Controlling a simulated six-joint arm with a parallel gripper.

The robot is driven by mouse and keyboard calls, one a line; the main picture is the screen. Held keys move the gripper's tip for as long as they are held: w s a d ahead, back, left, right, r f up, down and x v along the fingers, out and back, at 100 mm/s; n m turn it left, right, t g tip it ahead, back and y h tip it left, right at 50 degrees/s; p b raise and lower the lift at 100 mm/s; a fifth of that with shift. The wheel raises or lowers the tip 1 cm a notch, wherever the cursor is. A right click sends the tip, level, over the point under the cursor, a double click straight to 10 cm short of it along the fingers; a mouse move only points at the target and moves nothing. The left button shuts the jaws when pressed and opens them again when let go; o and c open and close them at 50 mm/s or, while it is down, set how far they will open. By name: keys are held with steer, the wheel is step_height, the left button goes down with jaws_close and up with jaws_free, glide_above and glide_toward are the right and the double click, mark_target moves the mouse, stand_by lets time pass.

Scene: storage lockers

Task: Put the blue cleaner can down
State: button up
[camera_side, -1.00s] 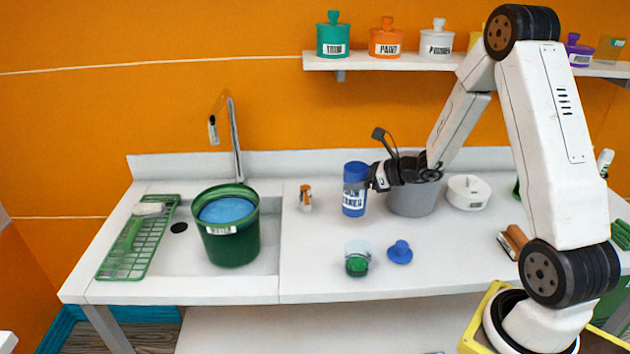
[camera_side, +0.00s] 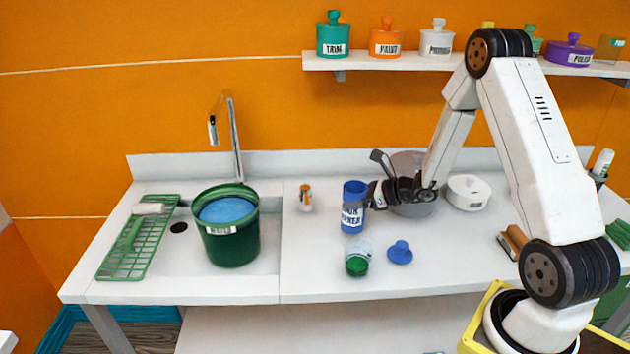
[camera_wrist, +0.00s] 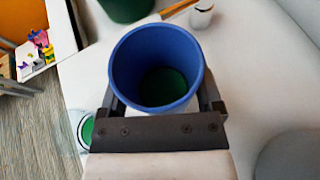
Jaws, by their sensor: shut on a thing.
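The blue cleaner can (camera_side: 352,212) stands upright in my gripper (camera_side: 371,196) over the middle of the counter. A blue knobbed lid (camera_side: 400,252) lies on the counter in front and to the right.
A clear jar with green contents (camera_side: 357,260) stands just in front of the can. A grey bucket (camera_side: 412,200) is behind the gripper. A small white bottle with an orange top (camera_side: 305,198) stands left. The green bucket (camera_side: 232,240) is in the sink. Counter is clear between bottle and jar.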

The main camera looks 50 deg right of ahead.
steer(key=shift+f, duration=1.2)
steer(key=shift+f, duration=0.1)
steer(key=o, duration=1.3)
steer(key=v, duration=1.2)
